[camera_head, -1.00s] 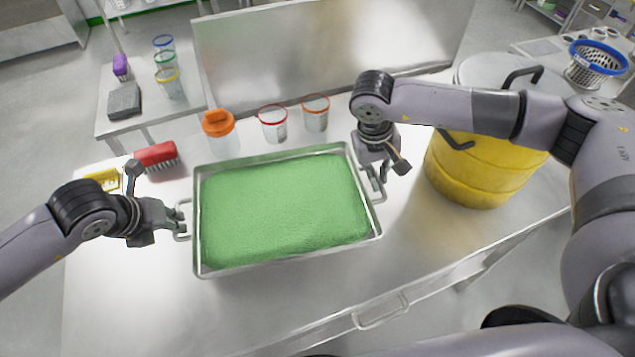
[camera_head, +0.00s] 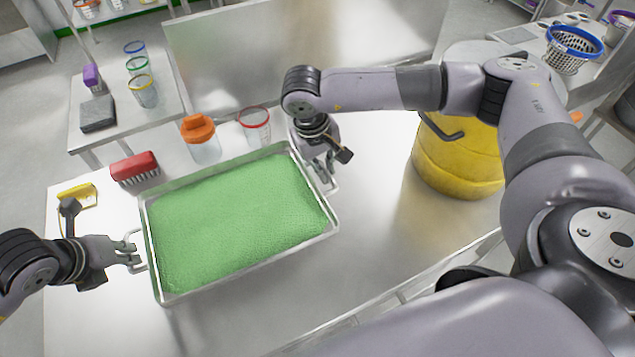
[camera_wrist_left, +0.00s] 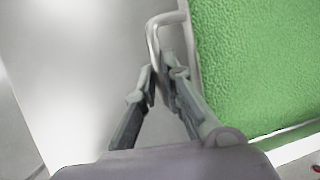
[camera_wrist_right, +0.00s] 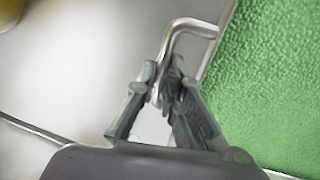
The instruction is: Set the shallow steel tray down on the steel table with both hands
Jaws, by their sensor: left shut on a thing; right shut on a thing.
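The shallow steel tray (camera_head: 250,262) is filled with green granules and lies over the steel table (camera_head: 371,240), its right side a little farther back than its left. I cannot tell whether its underside touches the table. My left gripper (camera_head: 134,258) is shut on the tray's left handle, and the left wrist view shows the fingers (camera_wrist_left: 160,75) pinching the handle bar. My right gripper (camera_head: 326,175) is shut on the right handle, and the right wrist view shows its fingers (camera_wrist_right: 166,80) closed on that bar.
An orange-capped bottle (camera_head: 203,145), a red-rimmed cup (camera_head: 255,128) and a red brush (camera_head: 135,170) stand behind the tray. A yellow brush (camera_head: 77,195) lies left. A yellow drum (camera_head: 455,165) stands right. The table between tray and drum is clear.

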